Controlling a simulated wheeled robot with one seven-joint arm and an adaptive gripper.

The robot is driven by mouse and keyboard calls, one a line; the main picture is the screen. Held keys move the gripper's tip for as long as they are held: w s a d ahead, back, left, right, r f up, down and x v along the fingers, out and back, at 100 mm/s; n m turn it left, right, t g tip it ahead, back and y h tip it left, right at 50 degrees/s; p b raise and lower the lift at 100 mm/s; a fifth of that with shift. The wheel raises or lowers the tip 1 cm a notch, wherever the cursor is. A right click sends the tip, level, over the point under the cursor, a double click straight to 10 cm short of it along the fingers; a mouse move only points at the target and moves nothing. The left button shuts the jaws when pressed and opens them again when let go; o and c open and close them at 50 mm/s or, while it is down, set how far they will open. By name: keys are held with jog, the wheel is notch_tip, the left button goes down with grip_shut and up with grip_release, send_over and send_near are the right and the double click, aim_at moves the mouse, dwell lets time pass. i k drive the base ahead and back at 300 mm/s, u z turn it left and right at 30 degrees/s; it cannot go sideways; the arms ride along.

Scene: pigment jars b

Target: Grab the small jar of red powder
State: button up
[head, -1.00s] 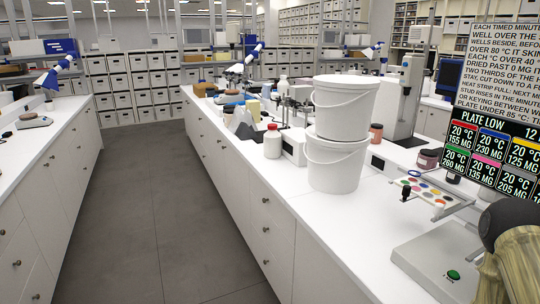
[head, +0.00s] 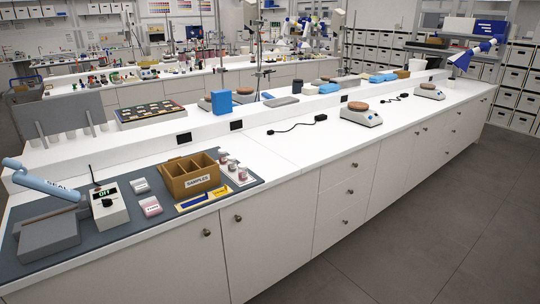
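Several small jars stand in a short row on the grey mat, just right of the cardboard box marked SAMPLES. They include a far jar (head: 222,156), a middle jar (head: 231,165) and a near jar (head: 242,173). They have pale tops and some reddish or dark content, but they are too small to tell which holds red powder. My gripper is not in view.
The SAMPLES box (head: 190,178), a small white device with a green display (head: 108,207) and a grey sealer (head: 48,236) share the mat (head: 150,236). Scales (head: 361,115) stand farther right. The white bench between is mostly clear; open floor (head: 440,215) lies at right.

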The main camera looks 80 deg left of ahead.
aim_at(222, 152)
jog(key=u, duration=3.4)
jog(key=i, duration=0.95)
